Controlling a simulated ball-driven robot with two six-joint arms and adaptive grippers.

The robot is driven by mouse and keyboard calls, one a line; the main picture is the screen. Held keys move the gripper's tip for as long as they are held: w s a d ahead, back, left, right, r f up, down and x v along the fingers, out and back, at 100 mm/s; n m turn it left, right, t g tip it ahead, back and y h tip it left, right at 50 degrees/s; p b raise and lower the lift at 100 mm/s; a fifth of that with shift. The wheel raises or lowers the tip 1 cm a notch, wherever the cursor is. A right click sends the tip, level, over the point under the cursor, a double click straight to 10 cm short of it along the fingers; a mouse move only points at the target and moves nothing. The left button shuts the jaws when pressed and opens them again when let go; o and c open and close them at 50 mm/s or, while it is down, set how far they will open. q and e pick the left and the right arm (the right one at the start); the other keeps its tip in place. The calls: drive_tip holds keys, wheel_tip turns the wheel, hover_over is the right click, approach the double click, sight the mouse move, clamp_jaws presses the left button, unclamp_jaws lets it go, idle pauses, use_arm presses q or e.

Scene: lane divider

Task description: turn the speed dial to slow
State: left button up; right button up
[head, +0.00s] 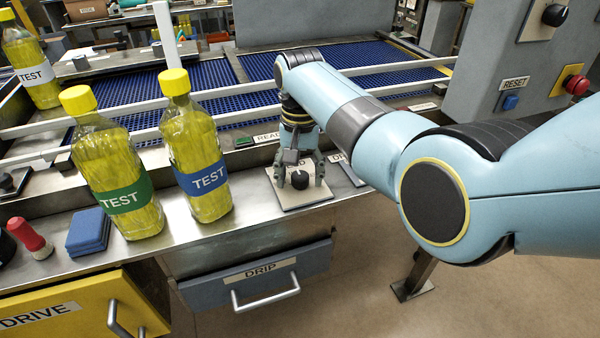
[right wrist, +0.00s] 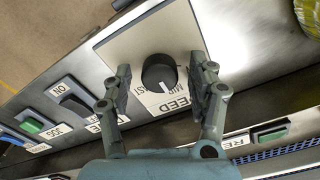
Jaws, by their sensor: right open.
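The speed dial (head: 300,180) is a black round knob on a pale square plate (head: 290,200) at the front edge of the metal counter. My right gripper (head: 300,176) points down over it and is open, one finger on each side of the knob. In the right wrist view the dial (right wrist: 160,74) sits between the open fingers of the gripper (right wrist: 159,88); contact cannot be made out. Its white pointer line faces the plate's lettering, near what seems to be MID, with FAST beside it. The slow mark is not readable. My left gripper is not in view.
Bottles marked TEST, one with a blue label (head: 200,160) and one with a green label (head: 122,190), stand left of the dial. Switches (right wrist: 72,103) and a green button (right wrist: 32,126) lie beside the plate. A guide rail (head: 200,122) runs behind; a DRIP drawer (head: 258,280) is below.

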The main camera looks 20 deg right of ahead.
drive_tip(key=c, duration=1.1)
drive_tip(key=shift+c, duration=0.2)
drive_tip(key=shift+r+n+p, duration=0.15)
drive_tip(key=shift+n+p, duration=0.85)
drive_tip(key=shift+n, duration=0.1)
drive_tip(key=n+p, duration=0.1)
drive_tip(key=n, duration=0.1)
drive_tip(key=shift+n+p, duration=0.3)
drive_tip(key=n+p, duration=0.1)
drive_tip(key=n, duration=0.2)
drive_tip(key=shift+n, duration=0.3)
drive_tip(key=shift+n+p, duration=0.65)
drive_tip(key=shift+n, duration=1.25)
